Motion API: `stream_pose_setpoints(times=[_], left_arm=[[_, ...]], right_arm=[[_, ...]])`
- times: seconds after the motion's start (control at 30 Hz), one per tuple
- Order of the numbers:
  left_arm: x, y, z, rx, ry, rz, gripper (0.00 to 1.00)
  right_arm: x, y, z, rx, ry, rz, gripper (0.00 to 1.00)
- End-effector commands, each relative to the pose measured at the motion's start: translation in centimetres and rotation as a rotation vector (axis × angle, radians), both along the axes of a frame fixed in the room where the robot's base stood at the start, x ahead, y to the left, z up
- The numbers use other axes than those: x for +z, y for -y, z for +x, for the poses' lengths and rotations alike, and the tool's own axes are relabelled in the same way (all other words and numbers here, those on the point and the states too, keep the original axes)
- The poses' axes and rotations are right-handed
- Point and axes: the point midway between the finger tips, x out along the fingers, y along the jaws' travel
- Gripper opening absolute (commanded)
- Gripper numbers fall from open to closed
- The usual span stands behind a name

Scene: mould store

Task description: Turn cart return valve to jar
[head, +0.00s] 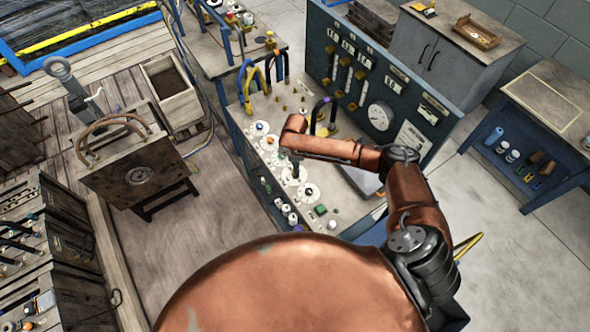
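One white dial plate (308,192) is near the panel's front, and another (268,143) is farther back. I cannot tell which handle is the return valve, as the labels are too small to read. My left gripper is not in view.
A dark upright panel with a large round gauge (380,116) rises behind the cart top. A mould block (138,175) stands left of the cart, with open floor between. A grey cabinet (450,50) is behind.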

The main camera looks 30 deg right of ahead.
Motion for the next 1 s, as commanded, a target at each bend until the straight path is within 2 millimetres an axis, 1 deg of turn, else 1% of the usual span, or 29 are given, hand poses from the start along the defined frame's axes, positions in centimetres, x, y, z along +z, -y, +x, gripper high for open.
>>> stream_pose_setpoints(times=[0.03,0.1,0.2,0.53,1.0], left_arm=[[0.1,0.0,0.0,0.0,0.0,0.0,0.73],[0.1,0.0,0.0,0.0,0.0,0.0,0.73],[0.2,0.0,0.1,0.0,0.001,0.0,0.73],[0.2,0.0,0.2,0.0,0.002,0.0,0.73],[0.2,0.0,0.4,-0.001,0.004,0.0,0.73]], right_arm=[[-0.7,0.0,0.0,-0.001,-0.001,-0.001,0.41],[-1.5,0.0,0.0,-0.001,-0.001,-0.001,0.41],[-2.2,0.0,0.0,-0.002,0.0,0.0,0.41],[-2.5,0.0,0.0,0.0,0.001,0.0,0.4],[-2.5,0.0,0.0,0.0,0.001,0.0,0.08]])
